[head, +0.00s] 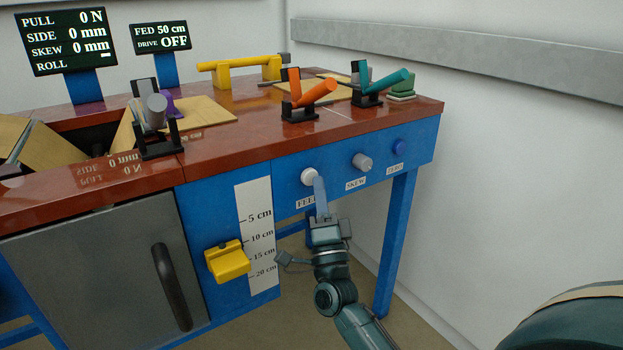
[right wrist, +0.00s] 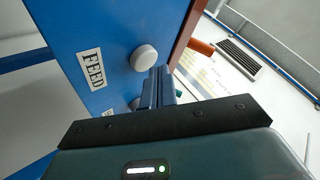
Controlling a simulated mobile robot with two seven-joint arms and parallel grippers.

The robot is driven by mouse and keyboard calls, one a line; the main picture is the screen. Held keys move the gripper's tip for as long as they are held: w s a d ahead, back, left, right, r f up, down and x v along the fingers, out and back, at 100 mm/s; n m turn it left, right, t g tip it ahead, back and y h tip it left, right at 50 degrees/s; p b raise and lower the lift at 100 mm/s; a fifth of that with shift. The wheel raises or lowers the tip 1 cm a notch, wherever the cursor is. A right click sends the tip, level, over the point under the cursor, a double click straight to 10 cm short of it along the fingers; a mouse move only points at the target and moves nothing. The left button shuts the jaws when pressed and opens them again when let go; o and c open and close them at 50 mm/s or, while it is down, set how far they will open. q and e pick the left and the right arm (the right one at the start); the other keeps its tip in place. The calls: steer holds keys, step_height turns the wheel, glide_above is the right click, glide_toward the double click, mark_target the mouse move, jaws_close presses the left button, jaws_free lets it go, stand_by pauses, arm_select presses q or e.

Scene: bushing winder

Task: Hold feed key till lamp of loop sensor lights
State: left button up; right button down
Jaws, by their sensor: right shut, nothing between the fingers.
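The feed key (head: 309,176) is a white round button on the blue front panel, above the FEED label. It also shows in the right wrist view (right wrist: 145,57). My right gripper (head: 319,181) is shut and empty, its fingertips close to the key's lower right edge. In the right wrist view the fingertips (right wrist: 160,71) are beside the key; I cannot tell whether they touch. A yellow block (head: 228,262), perhaps the loop sensor, sits beside the centimetre scale; a small dark spot on its top shows no light. My left gripper is not in view.
Right of the feed key are a grey SKEW knob (head: 362,162) and a blue ZERO button (head: 399,147). Orange (head: 312,93) and teal (head: 387,84) levers stand on the red-brown top. One display (head: 161,37) reads FED 50 cm, DRIVE OFF. The floor below is clear.

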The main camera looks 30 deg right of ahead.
steer(key=shift+w+y, duration=0.3)
steer(key=shift+w, duration=0.25)
stand_by(0.6)
stand_by(2.4)
steer(key=shift+s, duration=0.85)
steer(key=shift+s+d+p, duration=0.15)
steer(key=shift+s+p, duration=0.45)
steer(key=shift+s, duration=0.65)
steer(key=shift+s+d+p, duration=0.1)
steer(key=shift+s+p, duration=0.45)
steer(key=shift+s, duration=0.7)
